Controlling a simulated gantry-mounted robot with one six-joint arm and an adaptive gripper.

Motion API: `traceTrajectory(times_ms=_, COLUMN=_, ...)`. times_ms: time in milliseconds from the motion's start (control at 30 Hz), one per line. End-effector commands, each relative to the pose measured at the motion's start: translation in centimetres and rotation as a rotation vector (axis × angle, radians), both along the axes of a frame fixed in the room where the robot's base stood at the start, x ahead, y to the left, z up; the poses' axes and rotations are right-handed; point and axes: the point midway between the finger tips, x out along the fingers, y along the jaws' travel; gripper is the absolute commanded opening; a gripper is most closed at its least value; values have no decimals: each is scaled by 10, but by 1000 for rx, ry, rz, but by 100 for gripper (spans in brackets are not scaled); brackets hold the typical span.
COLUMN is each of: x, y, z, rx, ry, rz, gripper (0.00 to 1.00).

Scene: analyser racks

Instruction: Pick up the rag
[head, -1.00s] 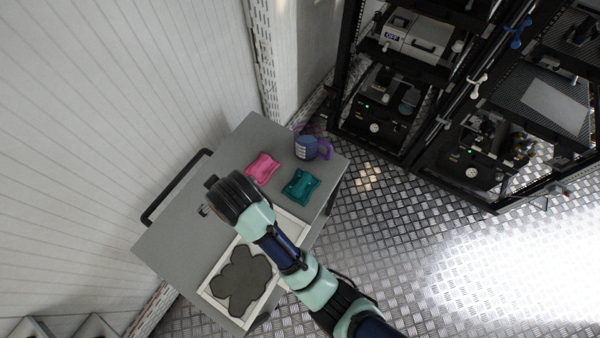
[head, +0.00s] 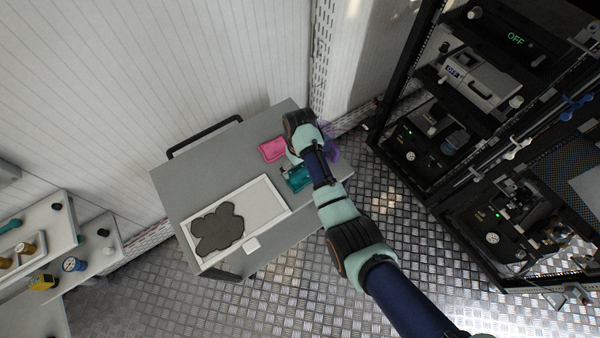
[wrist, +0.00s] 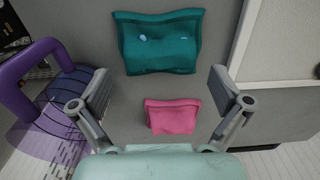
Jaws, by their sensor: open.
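A dark grey, flat, lobed piece (head: 217,229) lies over the left part of the white-rimmed tray (head: 267,182); I cannot tell if it is cloth. A pink pillow-shaped piece (head: 272,150) and a teal one (head: 297,178) lie on the grey table (head: 190,175), to the right of the tray. Either could be folded cloth. In the wrist view my gripper (wrist: 158,95) is open and empty, its fingers spread wide. The pink piece (wrist: 170,117) shows between and below the fingertips, the teal piece (wrist: 160,42) above them. In the head view my arm hides the fingers.
A small white block (head: 252,243) sits at the tray's front edge. Equipment racks (head: 450,130) stand at right.

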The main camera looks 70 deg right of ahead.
Motion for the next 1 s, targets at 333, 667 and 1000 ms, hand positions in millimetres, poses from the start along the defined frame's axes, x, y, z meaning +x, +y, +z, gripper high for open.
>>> traceTrajectory(times_ms=333, x=-1, y=1, z=-31, rx=-1, ry=-1, rz=0, gripper=100)
traceTrajectory(times_ms=667, x=-1, y=1, z=-31, rx=-1, ry=-1, rz=0, gripper=58)
traceTrajectory(times_ms=1000, x=-1, y=1, z=-28, rx=-1, ry=-1, rz=0, gripper=49)
